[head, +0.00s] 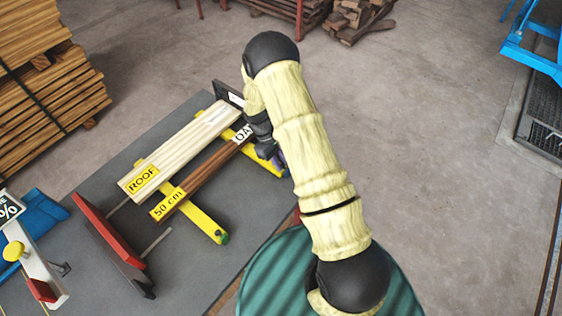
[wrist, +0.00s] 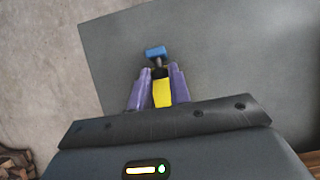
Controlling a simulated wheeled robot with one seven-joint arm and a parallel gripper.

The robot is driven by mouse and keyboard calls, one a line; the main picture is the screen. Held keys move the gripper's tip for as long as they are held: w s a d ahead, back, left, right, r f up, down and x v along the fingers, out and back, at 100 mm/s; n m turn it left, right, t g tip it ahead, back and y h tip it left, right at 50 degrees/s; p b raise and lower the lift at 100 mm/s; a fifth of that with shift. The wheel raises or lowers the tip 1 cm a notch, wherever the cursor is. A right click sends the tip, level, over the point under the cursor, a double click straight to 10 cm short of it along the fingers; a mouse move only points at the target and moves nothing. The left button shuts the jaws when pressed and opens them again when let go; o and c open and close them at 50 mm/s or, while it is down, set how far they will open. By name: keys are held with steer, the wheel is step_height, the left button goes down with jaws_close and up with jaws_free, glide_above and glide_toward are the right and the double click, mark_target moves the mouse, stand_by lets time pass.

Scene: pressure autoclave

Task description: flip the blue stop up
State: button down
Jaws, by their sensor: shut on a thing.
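The blue stop (wrist: 156,52) shows in the wrist view as a small blue block on a short dark stem, just beyond my fingertips. My gripper (wrist: 161,76) has two purple fingers, one on each side of the stem, and is shut on the stop. A yellow bar (wrist: 162,93) shows between the fingers. In the head view my gripper (head: 279,159) is at the right end of the far yellow bar (head: 238,136), mostly hidden by my arm. The blue stop cannot be made out clearly there.
A pale board labelled ROOF (head: 180,150) and a brown 50 cm board (head: 203,182) lie across the yellow bars. The near yellow bar (head: 202,217) has a green end. A red plate (head: 108,232) stands at the left. Stacked timber (head: 45,85) is at far left. Open floor lies right.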

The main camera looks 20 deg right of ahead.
steer(key=shift+w+a+f+g+h+b, duration=0.25)
steer(key=shift+w+f+g+h+b, duration=0.15)
steer(key=shift+g+b, duration=0.25)
steer(key=shift+w+a+r, duration=0.1)
steer(key=c, duration=1.3)
jaws_free()
steer(key=b+v, duration=0.1)
steer(key=v, duration=0.4)
steer(key=b+v, duration=0.1)
steer(key=v, duration=0.5)
steer(key=b+v, duration=0.2)
steer(key=v, duration=0.4)
steer(key=shift+w+a, duration=0.3)
steer(key=shift+a, duration=0.1)
